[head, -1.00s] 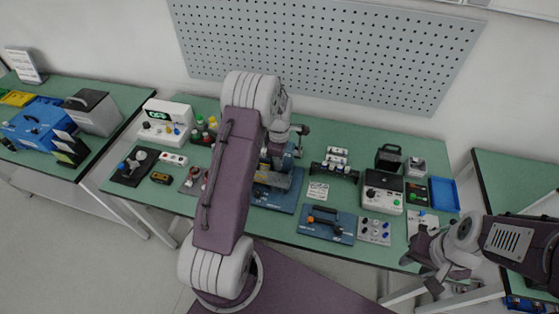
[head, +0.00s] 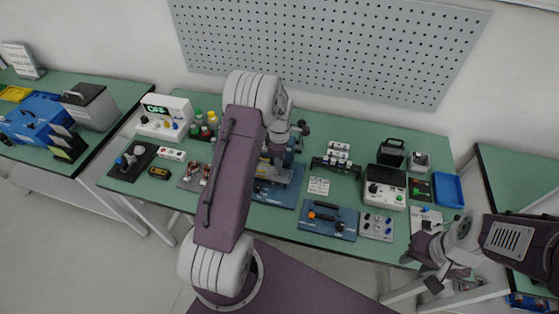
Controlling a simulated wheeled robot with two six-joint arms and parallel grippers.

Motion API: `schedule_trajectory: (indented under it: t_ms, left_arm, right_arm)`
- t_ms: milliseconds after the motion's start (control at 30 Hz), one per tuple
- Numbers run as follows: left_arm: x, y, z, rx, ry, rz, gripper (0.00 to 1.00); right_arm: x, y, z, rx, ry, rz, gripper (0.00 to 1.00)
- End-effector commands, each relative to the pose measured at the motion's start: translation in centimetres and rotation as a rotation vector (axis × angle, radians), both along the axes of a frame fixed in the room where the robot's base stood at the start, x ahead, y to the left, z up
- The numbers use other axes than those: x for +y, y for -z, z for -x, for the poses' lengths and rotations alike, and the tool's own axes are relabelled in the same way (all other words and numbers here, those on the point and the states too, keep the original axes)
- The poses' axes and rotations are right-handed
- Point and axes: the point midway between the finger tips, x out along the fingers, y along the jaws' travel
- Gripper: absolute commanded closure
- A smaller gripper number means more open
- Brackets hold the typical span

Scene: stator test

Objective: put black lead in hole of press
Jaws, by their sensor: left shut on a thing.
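The press looks to be the blue-based device (head: 276,196) with a grey body at the middle of the green table; my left arm covers part of it. Its hole cannot be made out. My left gripper (head: 272,158) is at the upper part of this device, mostly hidden behind my own arm links. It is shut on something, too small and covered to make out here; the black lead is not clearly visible. My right gripper (head: 436,284) hangs beyond the front right edge of the table, away from the press.
Right of the press stand a roller-like fixture (head: 336,160), a blue plate with a black handle (head: 328,219), a white tester (head: 385,188) and a blue tray (head: 447,190). A pegboard (head: 330,45) is behind.

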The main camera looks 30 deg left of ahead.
Motion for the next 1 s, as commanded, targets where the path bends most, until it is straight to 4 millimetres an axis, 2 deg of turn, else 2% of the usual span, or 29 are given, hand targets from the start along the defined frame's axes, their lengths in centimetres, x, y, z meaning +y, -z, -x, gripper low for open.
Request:
schedule_trajectory:
  t_ms: [1000]
  left_arm:
    - [0.0,0.97,0.02,0.0,0.0,0.0,1.0]
  right_arm:
    - [0.0,0.37,0.0,0.0,0.0,0.0,0.64]
